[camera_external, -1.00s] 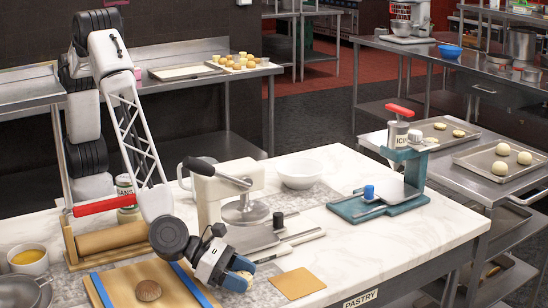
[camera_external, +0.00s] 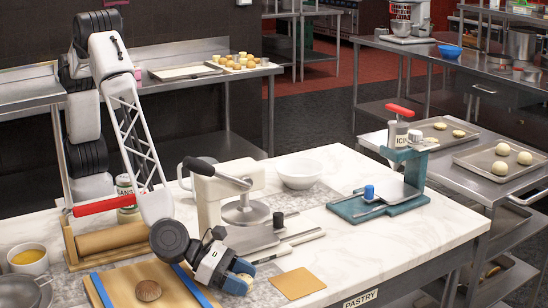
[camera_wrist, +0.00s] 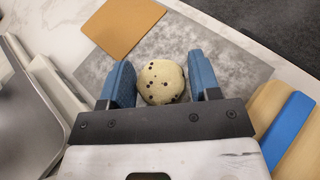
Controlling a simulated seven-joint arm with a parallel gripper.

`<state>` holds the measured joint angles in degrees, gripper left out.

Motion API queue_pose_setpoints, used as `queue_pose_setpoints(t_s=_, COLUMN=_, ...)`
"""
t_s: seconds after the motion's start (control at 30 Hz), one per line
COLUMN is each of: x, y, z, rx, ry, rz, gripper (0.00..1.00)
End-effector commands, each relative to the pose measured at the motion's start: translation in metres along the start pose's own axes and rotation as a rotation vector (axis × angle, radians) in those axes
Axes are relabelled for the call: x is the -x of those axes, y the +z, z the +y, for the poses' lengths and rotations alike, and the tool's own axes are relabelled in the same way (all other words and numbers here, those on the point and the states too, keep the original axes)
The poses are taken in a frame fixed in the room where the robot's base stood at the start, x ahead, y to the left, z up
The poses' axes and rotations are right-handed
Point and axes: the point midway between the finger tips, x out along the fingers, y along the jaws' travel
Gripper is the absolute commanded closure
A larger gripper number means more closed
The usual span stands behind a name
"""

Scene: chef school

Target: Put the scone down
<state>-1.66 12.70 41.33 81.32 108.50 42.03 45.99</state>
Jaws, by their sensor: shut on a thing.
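The scone (camera_wrist: 160,82) is pale and round with dark specks. In the wrist view it sits between the two blue fingers of my gripper (camera_wrist: 163,84), which is shut on it. In the external view my gripper (camera_external: 238,276) is low over the counter, right of the wooden board, and its fingers hide the scone. I cannot tell whether the scone touches the surface below. A grey mottled patch (camera_wrist: 205,45) of the counter lies under it.
A tan square (camera_external: 298,283) lies right of my gripper. A wooden board (camera_external: 125,285) with blue strips and a brown round item (camera_external: 148,291) is at left. A metal press (camera_external: 243,212) stands behind. White marble (camera_external: 400,240) is clear at right.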

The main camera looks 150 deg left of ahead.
Motion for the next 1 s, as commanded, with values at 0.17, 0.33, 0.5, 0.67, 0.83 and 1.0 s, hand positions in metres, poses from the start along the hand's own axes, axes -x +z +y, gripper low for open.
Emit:
queue_pose_setpoints(t_s=0.17, x=-0.002, y=-0.006, z=0.0, rx=-0.003, ry=0.001, rz=0.003, gripper=0.67)
queue_pose_setpoints(t_s=0.33, x=-0.003, y=-0.011, z=0.001, rx=-0.005, ry=0.001, rz=0.006, gripper=0.67)
queue_pose_setpoints(t_s=0.5, x=-0.004, y=-0.016, z=0.001, rx=-0.007, ry=0.002, rz=0.009, gripper=0.67)
queue_pose_setpoints(t_s=0.67, x=-0.005, y=-0.022, z=0.002, rx=-0.01, ry=0.002, rz=0.012, gripper=0.67)
queue_pose_setpoints(t_s=0.83, x=-0.006, y=-0.026, z=0.002, rx=-0.011, ry=0.003, rz=0.015, gripper=0.67)
queue_pose_setpoints(t_s=1.0, x=-0.006, y=-0.027, z=0.002, rx=-0.012, ry=0.002, rz=0.017, gripper=0.67)
